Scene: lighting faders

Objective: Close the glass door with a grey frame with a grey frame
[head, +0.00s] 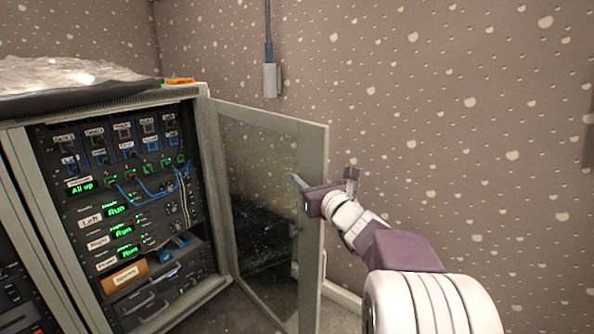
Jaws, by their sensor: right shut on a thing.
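The glass door with a grey frame (312,160) stands wide open, hinged on the right side of the grey rack cabinet (212,170). Its dark, see-through pane (258,160) faces the cabinet's front. My right gripper (298,184) is at the door's free edge, about halfway up, and is shut on the door. One finger shows in front of the pane and another part shows beyond the outer edge. The exact contact is small and partly hidden. My left gripper is not in view.
Crumpled clear plastic (70,72) lies on top. A speckled wall (460,130) with a grey conduit box (271,80) stands behind the door.

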